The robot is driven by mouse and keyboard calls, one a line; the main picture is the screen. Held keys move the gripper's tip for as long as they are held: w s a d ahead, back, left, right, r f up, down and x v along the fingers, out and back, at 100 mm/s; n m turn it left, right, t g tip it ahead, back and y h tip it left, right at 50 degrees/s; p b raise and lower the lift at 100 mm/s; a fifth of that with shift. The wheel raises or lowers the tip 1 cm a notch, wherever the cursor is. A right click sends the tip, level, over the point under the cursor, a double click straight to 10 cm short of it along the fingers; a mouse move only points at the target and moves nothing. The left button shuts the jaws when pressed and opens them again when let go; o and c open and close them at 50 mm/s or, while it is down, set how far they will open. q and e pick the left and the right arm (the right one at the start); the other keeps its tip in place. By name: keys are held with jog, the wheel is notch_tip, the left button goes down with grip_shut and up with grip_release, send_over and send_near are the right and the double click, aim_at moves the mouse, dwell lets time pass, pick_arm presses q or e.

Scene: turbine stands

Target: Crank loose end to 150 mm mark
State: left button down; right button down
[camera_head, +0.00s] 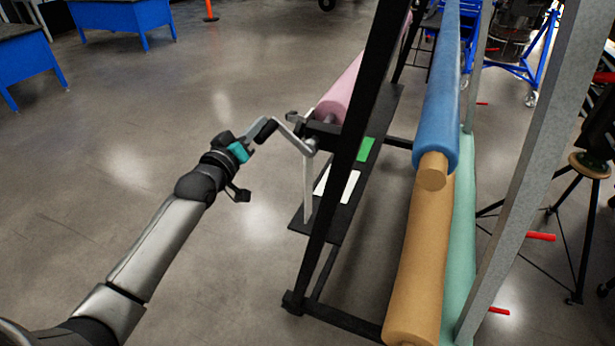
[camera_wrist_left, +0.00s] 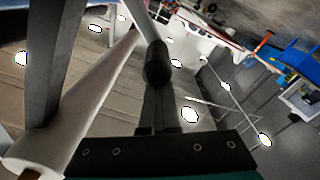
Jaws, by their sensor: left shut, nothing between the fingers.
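The crank (camera_head: 290,136) is a grey bent arm with a black handle (camera_head: 265,130), at the near end of a pink roll (camera_head: 341,92) on a black frame. My left gripper (camera_head: 250,136) is shut and empty, with its tips close beside the handle. In the left wrist view the black handle (camera_wrist_left: 158,64) lies just beyond the shut fingers (camera_wrist_left: 158,112); I cannot tell whether they touch. A thin white upright strip (camera_head: 307,190) stands below the crank. No loose end or 150 mm mark can be made out. My right gripper is out of view.
A black frame post (camera_head: 350,140) crosses in front of the roll. A green plate (camera_head: 365,149) and a white plate (camera_head: 349,187) lie on the black base. Blue (camera_head: 437,80) and tan (camera_head: 418,260) rolls stand to the right. The floor left of the frame is clear up to the blue tables (camera_head: 125,18).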

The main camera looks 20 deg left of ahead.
aim_at(258, 139)
pick_arm(q)
jog(key=c, duration=1.5)
grip_release()
jog(key=f, duration=0.1)
jog(key=d+f, duration=0.1)
jog(key=shift+s+d+f+g, duration=0.1)
jog(key=shift+s+f+g, duration=0.05)
jog(key=shift+f+g, duration=0.2)
jog(key=shift+c, duration=0.2)
grip_shut()
jog(key=shift+o, duration=1.1)
grip_release()
jog(key=o, duration=0.3)
jog(key=shift+s+r+p, duration=0.1)
jog(key=shift+s+p, duration=0.15)
jog(key=shift+p, duration=0.25)
jog(key=shift+o, duration=0.5)
jog(key=shift+s+d, duration=0.2)
jog(key=s+p, duration=0.1)
jog(key=s, duration=0.1)
jog(key=shift+s+d+r+p, duration=0.1)
jog(key=shift+s+r+p, duration=0.2)
jog(key=shift+r+p, duration=0.1)
jog(key=shift+s+a+p, duration=0.25)
jog(key=shift+s+p, duration=0.15)
jog(key=shift+s, duration=0.15)
jog(key=shift+s+r+p, duration=0.1)
jog(key=shift+s+p, duration=0.4)
jog(key=shift+s, duration=0.55)
